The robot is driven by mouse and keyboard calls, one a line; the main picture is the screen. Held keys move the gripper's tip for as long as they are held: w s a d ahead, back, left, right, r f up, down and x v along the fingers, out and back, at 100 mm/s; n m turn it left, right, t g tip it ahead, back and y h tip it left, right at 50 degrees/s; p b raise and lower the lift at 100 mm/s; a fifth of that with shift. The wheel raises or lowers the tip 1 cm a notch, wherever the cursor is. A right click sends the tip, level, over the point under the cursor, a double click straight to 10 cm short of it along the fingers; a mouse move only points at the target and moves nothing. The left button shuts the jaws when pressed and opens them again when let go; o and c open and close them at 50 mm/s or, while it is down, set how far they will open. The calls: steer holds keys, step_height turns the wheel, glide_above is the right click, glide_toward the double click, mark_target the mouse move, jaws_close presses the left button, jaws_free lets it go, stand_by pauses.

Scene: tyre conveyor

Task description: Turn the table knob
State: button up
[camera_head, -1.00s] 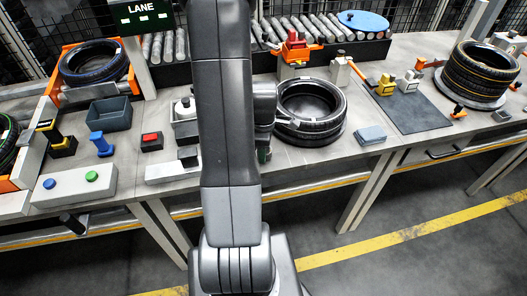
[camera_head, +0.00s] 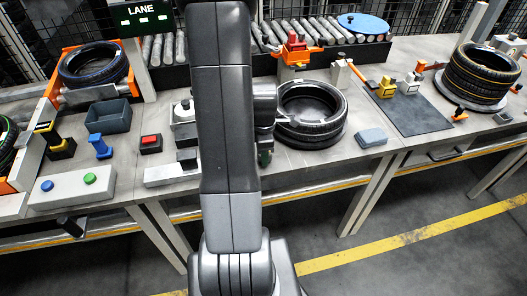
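I cannot tell for sure which part is the table knob. A dark knob-like cylinder (camera_head: 72,227) sticks out at the front edge of the left table, below the button box. A small orange handle (camera_head: 459,114) stands beside the round turntable (camera_head: 440,87) under the stacked tyres (camera_head: 478,75) at the right. My arm rises through the middle of the view and hides part of the table. My gripper cannot be made out; the arm's far end lies behind its own links, near the single tyre (camera_head: 311,135). A small dark green part shows there, too unclear to name.
A grey button box (camera_head: 60,203), a blue stand (camera_head: 100,147), a dark bin (camera_head: 108,115) and a red-button box (camera_head: 151,144) stand on the left. A dark mat (camera_head: 415,115) and a grey block (camera_head: 371,138) lie on the right. The floor in front is clear.

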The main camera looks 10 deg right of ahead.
steer(key=o, duration=0.4)
steer(key=shift+o, duration=0.2)
steer(key=shift+r, duration=0.1)
step_height(320, 180, up, 14)
stand_by(0.5)
step_height(320, 180, down, 14)
steer(key=shift+f, duration=0.1)
stand_by(0.6)
